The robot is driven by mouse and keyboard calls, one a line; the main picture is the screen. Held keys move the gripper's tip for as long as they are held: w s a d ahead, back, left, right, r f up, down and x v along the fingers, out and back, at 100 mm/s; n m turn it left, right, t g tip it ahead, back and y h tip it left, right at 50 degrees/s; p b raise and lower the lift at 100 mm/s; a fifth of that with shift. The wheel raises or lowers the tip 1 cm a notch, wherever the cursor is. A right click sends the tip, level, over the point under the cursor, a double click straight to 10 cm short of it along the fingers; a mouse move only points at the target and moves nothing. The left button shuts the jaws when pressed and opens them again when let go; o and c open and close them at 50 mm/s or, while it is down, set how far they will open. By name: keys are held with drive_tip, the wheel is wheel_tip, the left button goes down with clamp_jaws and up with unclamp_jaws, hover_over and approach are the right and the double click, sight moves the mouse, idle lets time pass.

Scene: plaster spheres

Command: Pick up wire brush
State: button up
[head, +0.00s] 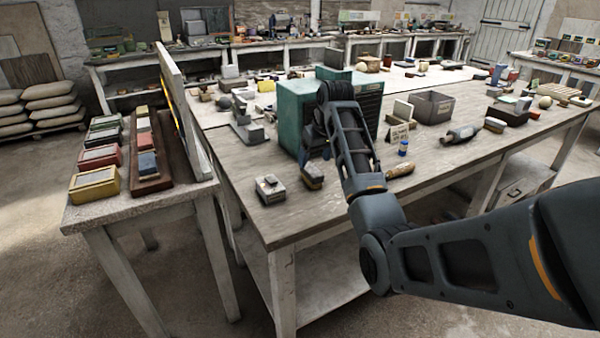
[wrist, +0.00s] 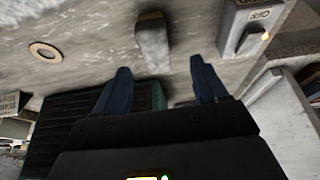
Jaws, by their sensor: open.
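A small block-like brush (head: 312,177), which I take to be the wire brush, lies on the worn table near its front left edge. In the wrist view the brush (wrist: 152,46) has a grey body with a brownish-yellow end, just beyond the fingertips. My gripper (wrist: 160,68) is open and empty, its two dark blue fingers spread with the brush ahead of the gap. In the head view my gripper (head: 316,156) is partly hidden by my arm and hangs just behind and above the brush. The bristles cannot be made out clearly.
A grey box-like item (head: 270,189) lies left of the brush, and also shows in the wrist view (wrist: 250,28). A teal cabinet (head: 296,112) stands close behind the gripper. A wooden-handled item (head: 400,171) lies to the right. The table's front edge is near.

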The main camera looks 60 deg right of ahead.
sight(311, 168)
drive_tip(key=shift+d+p+x, duration=0.15)
drive_tip(key=shift+p+x, duration=0.05)
drive_tip(key=shift+x, duration=1.7)
drive_tip(key=shift+d+p+x, duration=0.1)
drive_tip(key=shift+p+x, duration=0.1)
drive_tip(key=shift+x, duration=1.75)
drive_tip(key=shift+s+r, duration=0.1)
drive_tip(key=shift+s, duration=0.05)
drive_tip(key=c, duration=1.1)
drive_tip(key=shift+r, duration=0.5)
wheel_tip(311, 168, up, 3)
drive_tip(key=shift+r+b, duration=0.15)
drive_tip(key=shift+b, duration=0.25)
drive_tip(key=s+d+r, duration=0.2)
drive_tip(key=s, duration=0.1)
drive_tip(key=s+d+r+b, duration=0.1)
drive_tip(key=s+d+r, duration=0.1)
drive_tip(key=s, duration=0.1)
drive_tip(key=s+d+r, duration=0.2)
drive_tip(key=s, duration=0.1)
drive_tip(key=shift+s+d+r, duration=0.15)
drive_tip(key=shift+s+r, duration=0.2)
drive_tip(key=shift+s, duration=0.05)
drive_tip(key=o, duration=0.5)
drive_tip(key=c, duration=0.3)
